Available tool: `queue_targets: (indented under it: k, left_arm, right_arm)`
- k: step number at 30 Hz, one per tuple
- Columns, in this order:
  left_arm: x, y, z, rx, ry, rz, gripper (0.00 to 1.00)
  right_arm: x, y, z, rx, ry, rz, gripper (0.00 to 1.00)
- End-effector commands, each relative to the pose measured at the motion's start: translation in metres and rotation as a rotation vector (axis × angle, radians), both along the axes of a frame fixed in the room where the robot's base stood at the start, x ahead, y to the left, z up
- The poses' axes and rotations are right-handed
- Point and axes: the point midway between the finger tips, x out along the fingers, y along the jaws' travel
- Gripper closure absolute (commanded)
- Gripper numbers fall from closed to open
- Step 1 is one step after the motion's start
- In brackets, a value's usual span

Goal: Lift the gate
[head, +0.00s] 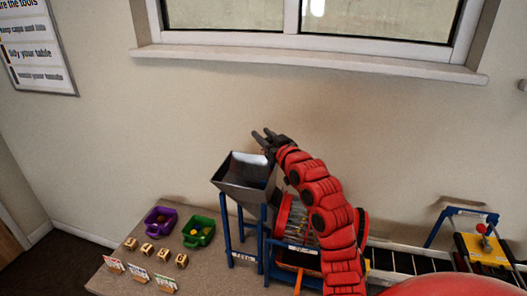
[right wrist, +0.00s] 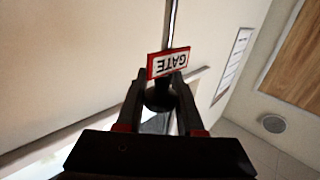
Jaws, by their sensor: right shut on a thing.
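The grey metal hopper (head: 240,170) stands on a blue frame at the table's back, near the wall. My right gripper (head: 262,139) is at the hopper's upper right rim. In the right wrist view its fingers (right wrist: 160,88) are shut on the black knob (right wrist: 158,98) of the gate. A red-edged white label reading GATE (right wrist: 168,63) sits just beyond the knob, with a thin metal rod (right wrist: 173,22) behind it. In the head view my gripper and arm hide the handle, and how far the gate stands open cannot be told. My left gripper is out of view.
A purple bin (head: 152,223) and a green bin (head: 210,222) stand left of the hopper, with several wooden blocks (head: 147,249) and small cards (head: 138,273) in front. A red drum (head: 283,222) is beside the hopper. A dark conveyor (head: 405,262) leads right to a yellow device (head: 480,248).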

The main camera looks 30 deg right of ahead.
Motion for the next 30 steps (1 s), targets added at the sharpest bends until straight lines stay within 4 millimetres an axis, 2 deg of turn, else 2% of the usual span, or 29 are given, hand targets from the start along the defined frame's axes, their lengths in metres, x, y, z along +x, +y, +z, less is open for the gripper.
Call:
queue_targets:
  k: [3, 12, 13, 17, 18, 26, 30]
  left_arm:
    - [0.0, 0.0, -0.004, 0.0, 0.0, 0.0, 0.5]
    - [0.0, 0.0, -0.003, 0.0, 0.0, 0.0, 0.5]
    - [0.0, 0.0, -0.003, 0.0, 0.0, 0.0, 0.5]
    - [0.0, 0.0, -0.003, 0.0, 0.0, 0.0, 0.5]
    - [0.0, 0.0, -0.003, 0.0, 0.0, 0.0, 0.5]
    - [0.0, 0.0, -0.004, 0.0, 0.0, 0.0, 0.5]
    - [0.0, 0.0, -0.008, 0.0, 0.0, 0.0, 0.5]
  right_arm:
    - [-0.001, 0.0, 0.012, 0.0, -0.001, 0.0, 1.0]
    - [-0.001, 0.0, 0.016, 0.0, -0.003, -0.001, 1.0]
    - [-0.001, 0.0, 0.016, -0.001, -0.003, -0.001, 0.6]
    - [-0.001, 0.0, 0.016, 0.0, -0.002, -0.001, 0.37]
    - [-0.001, 0.0, 0.015, 0.0, -0.001, -0.001, 0.34]
    - [-0.001, 0.0, 0.014, 0.001, 0.001, -0.001, 0.34]
    - [-0.007, 0.0, 0.012, 0.0, 0.001, -0.001, 0.34]
